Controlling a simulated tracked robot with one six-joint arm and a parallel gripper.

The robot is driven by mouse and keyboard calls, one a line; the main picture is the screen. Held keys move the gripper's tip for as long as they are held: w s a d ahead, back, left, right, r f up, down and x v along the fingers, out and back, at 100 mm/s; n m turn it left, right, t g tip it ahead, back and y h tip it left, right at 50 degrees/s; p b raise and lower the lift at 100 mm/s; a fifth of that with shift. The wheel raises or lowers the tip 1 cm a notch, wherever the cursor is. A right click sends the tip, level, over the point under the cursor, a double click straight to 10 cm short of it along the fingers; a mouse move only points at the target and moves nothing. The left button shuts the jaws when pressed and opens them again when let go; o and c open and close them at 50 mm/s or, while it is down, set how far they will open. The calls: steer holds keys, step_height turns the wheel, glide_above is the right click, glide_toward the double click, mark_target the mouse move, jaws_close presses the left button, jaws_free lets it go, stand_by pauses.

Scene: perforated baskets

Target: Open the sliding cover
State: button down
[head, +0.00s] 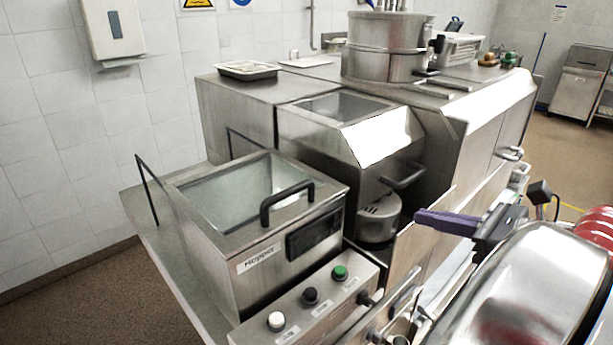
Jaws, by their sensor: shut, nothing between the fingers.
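A steel machine (215,262) with a label that seems to read "Hopper" stands front left. On its top is a glass cover (225,190) in a steel frame, lying flat over the opening with no visible gap. A black bar handle (286,202) is fixed at the cover's front right edge. I cannot tell for certain which way the cover slides. My gripper (422,220) has purple fingers pointing left. It is shut and empty, apart from the cover and well to the right of its handle.
A control panel (312,305) with white, black and green buttons sits in front. Behind the glass cover stands a second steel machine (385,140) with its own black handle (403,177). A large steel pot (387,50) stands farther back. Shiny steel (535,285) fills the lower right.

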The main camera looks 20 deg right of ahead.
glide_toward(369, 201)
steer(key=x, duration=0.4)
steer(key=shift+w+a+f, duration=0.15)
steer(key=shift+w+f, duration=0.1)
steer(key=shift+w, duration=0.05)
steer(key=shift+w+a, duration=0.2)
steer(key=shift+w, duration=0.45)
